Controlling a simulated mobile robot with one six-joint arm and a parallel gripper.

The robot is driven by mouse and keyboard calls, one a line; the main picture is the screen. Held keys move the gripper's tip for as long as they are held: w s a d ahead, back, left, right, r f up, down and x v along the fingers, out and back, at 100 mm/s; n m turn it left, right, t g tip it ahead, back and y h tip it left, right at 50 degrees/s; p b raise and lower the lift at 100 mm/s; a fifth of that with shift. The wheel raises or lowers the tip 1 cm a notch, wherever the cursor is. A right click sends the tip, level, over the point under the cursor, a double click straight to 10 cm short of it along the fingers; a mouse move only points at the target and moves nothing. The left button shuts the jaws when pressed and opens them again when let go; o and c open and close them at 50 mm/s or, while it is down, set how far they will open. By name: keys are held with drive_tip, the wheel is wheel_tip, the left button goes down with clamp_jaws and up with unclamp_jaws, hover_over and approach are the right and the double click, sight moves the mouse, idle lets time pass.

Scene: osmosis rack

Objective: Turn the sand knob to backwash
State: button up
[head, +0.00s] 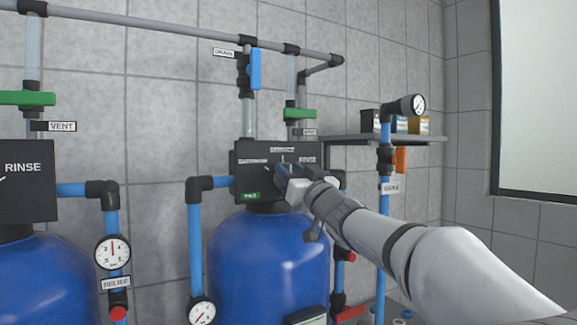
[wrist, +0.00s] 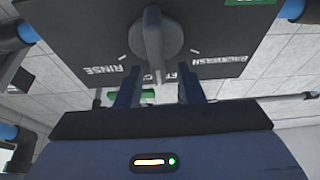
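A dark control box (head: 245,160) sits on top of the blue tank in the middle of the head view. A small green tag (head: 251,196) on it is too small to read. In the wrist view the box's grey round knob (wrist: 154,38) has a raised bar handle pointing down the picture, toward a partly hidden label between RINSE (wrist: 103,69) at left and BACKWASH (wrist: 220,60) at right. My gripper (wrist: 160,80) is open, its two fingers apart below the knob, with the handle's lower end lying between their tips in the picture. No contact shows. In the head view my gripper (head: 286,178) covers the knob.
A second blue tank (head: 40,275) with a RINSE-marked box (head: 25,170) stands at left. Blue pipes (head: 195,245) with a gauge (head: 201,311) flank the middle tank. A shelf (head: 350,139) with small boxes and a gauge pipe (head: 384,222) are at right.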

drive_tip(key=shift+w+a+r, duration=0.1)
drive_tip(key=shift+w+a, duration=0.05)
drive_tip(key=shift+w, duration=0.1)
clamp_jaws()
drive_tip(key=shift+a, duration=0.15)
drive_tip(key=shift+d, duration=0.2)
drive_tip(key=shift+s+a+f+n+g+y+p, duration=0.25)
drive_tip(key=shift+n+g+y, duration=0.65)
drive_tip(key=shift+n, duration=1.8)
drive_tip(key=shift+s+a+f+n+g+y+p, duration=0.1)
drive_tip(key=shift+a+f+n+g+y+p, duration=0.35)
drive_tip(key=shift+n+g, duration=1.65)
drive_tip(key=shift+s+a+f+n+g+y+p, duration=0.15)
drive_tip(key=shift+n+g+y+p, duration=0.35)
drive_tip(key=shift+n, duration=2.8)
